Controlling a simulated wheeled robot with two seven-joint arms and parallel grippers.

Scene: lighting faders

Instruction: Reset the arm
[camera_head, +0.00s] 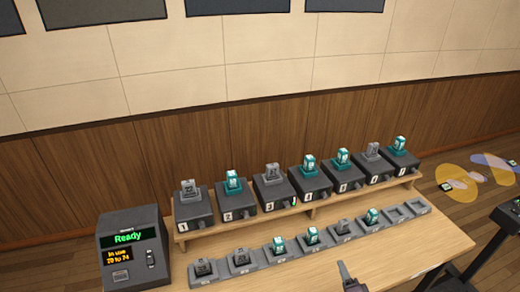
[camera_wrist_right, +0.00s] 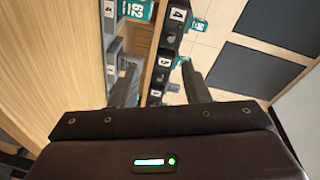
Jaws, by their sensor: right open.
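My right gripper (camera_head: 350,278) shows only as a dark fingertip part at the bottom edge of the head view, in front of the slotted rack. In the right wrist view its two fingers (camera_wrist_right: 160,82) stand wide apart with nothing between them that they touch. Numbered dark boxes (camera_head: 320,184) stand in a row on a wooden shelf, each with a grey or teal block on top. A grey slotted rack (camera_head: 262,258) in front holds several grey and teal blocks. Its two rightmost slots look empty. My left gripper is out of view.
A dark console (camera_head: 133,250) with a green "Ready" display stands left of the shelf. The wooden table (camera_head: 415,245) is bare at the front right. A wood-panelled wall (camera_head: 270,140) rises behind. A dark stand (camera_head: 505,225) is at the right edge.

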